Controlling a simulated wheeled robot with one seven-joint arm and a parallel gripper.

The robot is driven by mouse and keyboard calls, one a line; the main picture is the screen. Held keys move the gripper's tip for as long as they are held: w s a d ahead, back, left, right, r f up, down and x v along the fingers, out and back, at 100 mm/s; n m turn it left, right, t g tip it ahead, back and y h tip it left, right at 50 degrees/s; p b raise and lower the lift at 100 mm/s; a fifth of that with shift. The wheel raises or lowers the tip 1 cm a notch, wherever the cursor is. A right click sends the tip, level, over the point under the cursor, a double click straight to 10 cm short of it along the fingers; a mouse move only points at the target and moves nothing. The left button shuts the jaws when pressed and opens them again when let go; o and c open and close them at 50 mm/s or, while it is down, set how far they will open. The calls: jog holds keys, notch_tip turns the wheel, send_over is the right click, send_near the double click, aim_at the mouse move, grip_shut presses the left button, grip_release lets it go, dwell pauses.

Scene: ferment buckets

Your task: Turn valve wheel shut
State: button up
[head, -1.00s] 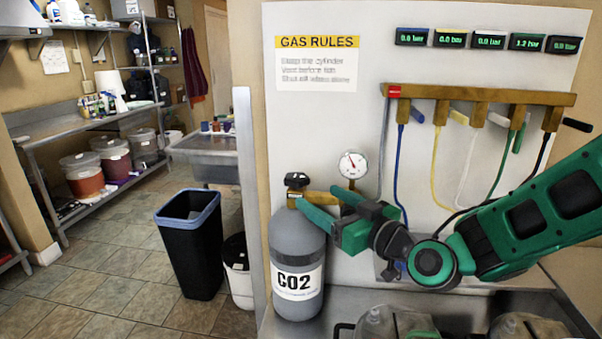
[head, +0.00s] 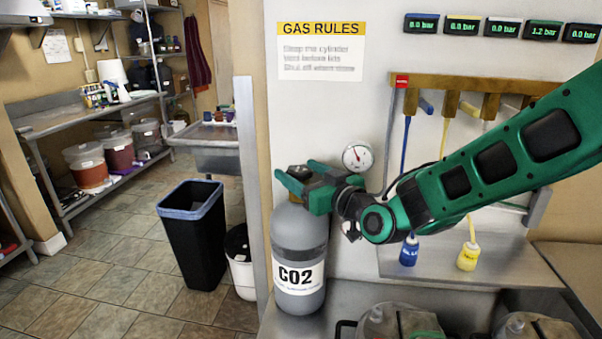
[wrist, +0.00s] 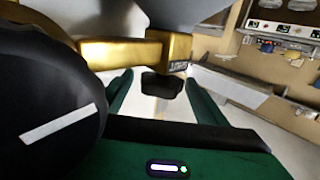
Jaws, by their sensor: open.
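The grey CO2 cylinder (head: 299,240) stands upright against the white panel in the head view. Its black valve wheel (head: 299,171) is at the top, partly hidden by my gripper (head: 296,170). In the wrist view the black wheel (wrist: 162,85) sits between my two spread green fingers (wrist: 158,78), with a visible gap on each side. The brass valve body (wrist: 120,53) shows just above it. My gripper is open and holds nothing. The round pressure gauge (head: 357,157) is just right of my gripper.
A brass manifold (head: 450,82) with hanging hoses is on the panel to the right, under several pressure displays (head: 503,29). A black bin (head: 192,235) stands on the floor to the left. Lidded vessels (head: 390,322) are in front, below my arm.

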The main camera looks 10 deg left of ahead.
jog(key=shift+w+a, duration=0.2)
jog(key=shift+a, duration=0.05)
jog(key=c, duration=1.1)
jog(key=shift+r+m+t+h, duration=0.1)
jog(key=shift+m+t+h, duration=2.15)
jog(key=shift+h, duration=0.65)
jog(key=m+h, duration=0.2)
jog(key=h, duration=0.1)
jog(key=m+t+h, duration=0.1)
jog(key=m+h, duration=0.2)
jog(key=h, duration=0.1)
jog(key=shift+s+a+t, duration=0.1)
jog(key=shift+a+t, duration=0.05)
jog(key=shift+t, duration=0.1)
jog(key=m+h, duration=0.2)
jog(key=h, duration=0.1)
jog(key=m+g+h, duration=0.1)
jog(key=m+h, duration=0.1)
jog(key=h, duration=0.2)
jog(key=shift+m, duration=0.25)
jog(key=shift+m+g+h, duration=1.4)
jog(key=shift+m+h, duration=0.2)
jog(key=shift+h, duration=0.7)
jog(key=shift+m+g+h, duration=0.4)
jog(key=shift+h, duration=0.1)
